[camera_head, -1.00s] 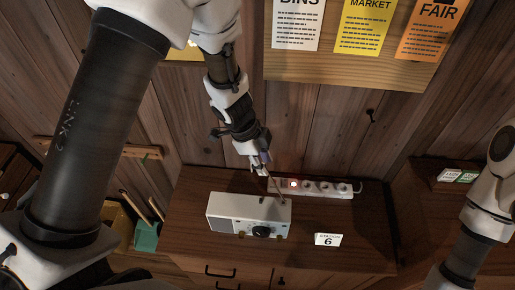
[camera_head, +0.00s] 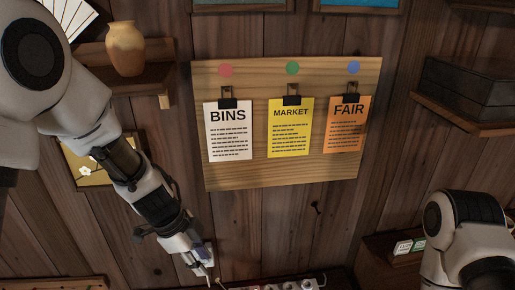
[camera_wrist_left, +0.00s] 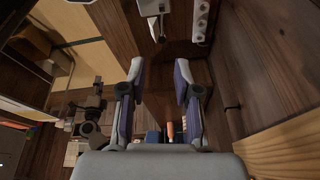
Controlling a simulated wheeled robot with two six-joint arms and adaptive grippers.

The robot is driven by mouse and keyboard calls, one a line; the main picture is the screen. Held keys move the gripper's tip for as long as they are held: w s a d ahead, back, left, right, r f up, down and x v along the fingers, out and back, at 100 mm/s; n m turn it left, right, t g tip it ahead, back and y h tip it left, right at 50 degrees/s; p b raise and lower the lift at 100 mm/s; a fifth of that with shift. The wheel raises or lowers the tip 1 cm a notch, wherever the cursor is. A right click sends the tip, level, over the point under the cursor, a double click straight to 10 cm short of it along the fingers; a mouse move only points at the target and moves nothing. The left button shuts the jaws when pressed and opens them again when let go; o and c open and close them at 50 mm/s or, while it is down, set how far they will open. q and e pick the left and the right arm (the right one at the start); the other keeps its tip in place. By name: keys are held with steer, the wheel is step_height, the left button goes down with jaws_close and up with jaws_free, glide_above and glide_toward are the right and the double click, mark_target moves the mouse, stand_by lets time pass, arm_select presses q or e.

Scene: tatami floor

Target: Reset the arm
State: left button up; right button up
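My left arm comes in from the left in the head view, and its gripper (camera_head: 207,268) hangs in front of the plank wall, low in the picture. In the left wrist view the two fingers (camera_wrist_left: 160,70) stand apart with nothing between them. Beyond them lies the dark wooden cabinet top (camera_wrist_left: 170,50). Part of my right arm (camera_head: 470,240) shows at the lower right in the head view; its gripper is outside the frame.
A white power strip (camera_head: 290,283) shows at the bottom edge, and in the wrist view (camera_wrist_left: 200,20). A notice board (camera_head: 290,178) with three sheets hangs on the wall. A vase (camera_head: 126,48) stands on a shelf (camera_head: 130,82) above my left forearm. A dark box (camera_head: 465,90) sits at right.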

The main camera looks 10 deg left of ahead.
arm_select(q)
steer(key=s+d+f+n+g+h+b, duration=0.1)
steer(key=s+f+n+b, duration=0.4)
steer(key=f, duration=0.7)
steer(key=s+d+f+n+g+h+b, duration=0.1)
steer(key=s+d+f+n+b, duration=0.2)
steer(key=s+f, duration=0.7)
steer(key=s+f+n+g+h+b, duration=0.15)
steer(key=s+f+n+b, duration=0.35)
steer(key=f, duration=0.9)
steer(key=a+f+n+t+y+b, duration=0.1)
steer(key=a+f+n+y, duration=0.1)
steer(key=a, duration=0.3)
steer(key=s+a+f+n+t+y+b, duration=0.1)
steer(key=a+f+n+y, duration=0.1)
steer(key=a+y, duration=0.3)
steer(key=shift+a+f, duration=0.25)
steer(key=shift+f, duration=0.3)
steer(key=shift+t, duration=0.25)
